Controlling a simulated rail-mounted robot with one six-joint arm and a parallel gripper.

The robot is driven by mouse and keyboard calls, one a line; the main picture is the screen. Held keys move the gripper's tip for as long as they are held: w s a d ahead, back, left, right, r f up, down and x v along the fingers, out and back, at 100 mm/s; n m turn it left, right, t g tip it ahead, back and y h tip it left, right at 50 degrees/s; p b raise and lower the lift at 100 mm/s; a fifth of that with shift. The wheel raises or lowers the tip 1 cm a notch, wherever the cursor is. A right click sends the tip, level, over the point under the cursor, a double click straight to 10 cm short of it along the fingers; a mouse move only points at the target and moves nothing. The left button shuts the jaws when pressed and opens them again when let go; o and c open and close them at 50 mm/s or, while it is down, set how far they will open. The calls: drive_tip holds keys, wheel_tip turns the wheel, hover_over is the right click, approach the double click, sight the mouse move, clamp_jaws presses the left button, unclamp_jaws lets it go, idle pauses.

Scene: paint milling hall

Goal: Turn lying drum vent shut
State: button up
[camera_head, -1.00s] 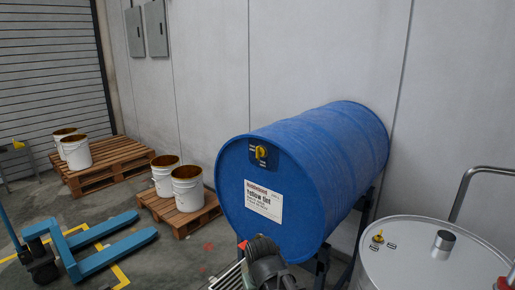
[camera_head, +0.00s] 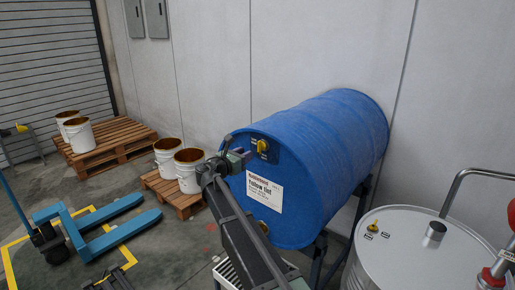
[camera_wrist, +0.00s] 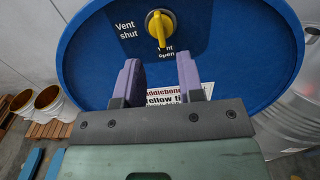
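The blue drum (camera_head: 335,135) lies on its side on a dark stand by the wall, its labelled end facing me. Its yellow vent knob (camera_head: 262,146) is high on that end, on a dark plate. In the wrist view the vent knob (camera_wrist: 159,27) has its handle pointing down at the words "Vent open"; "Vent shut" is printed to its left. My gripper (camera_head: 240,153) is in front of the drum's end, near the knob. In the wrist view my gripper (camera_wrist: 160,78) is open and empty, its fingers below the knob and apart from it.
White pails (camera_head: 187,170) stand on wooden pallets (camera_head: 110,145) at the left. A blue pallet truck (camera_head: 105,230) is on the floor.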

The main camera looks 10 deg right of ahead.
sight(261, 147)
drive_tip(key=x, duration=0.7)
drive_tip(key=shift+w+d, duration=0.2)
drive_tip(key=shift+d, duration=0.1)
drive_tip(key=shift+c, duration=0.3)
clamp_jaws()
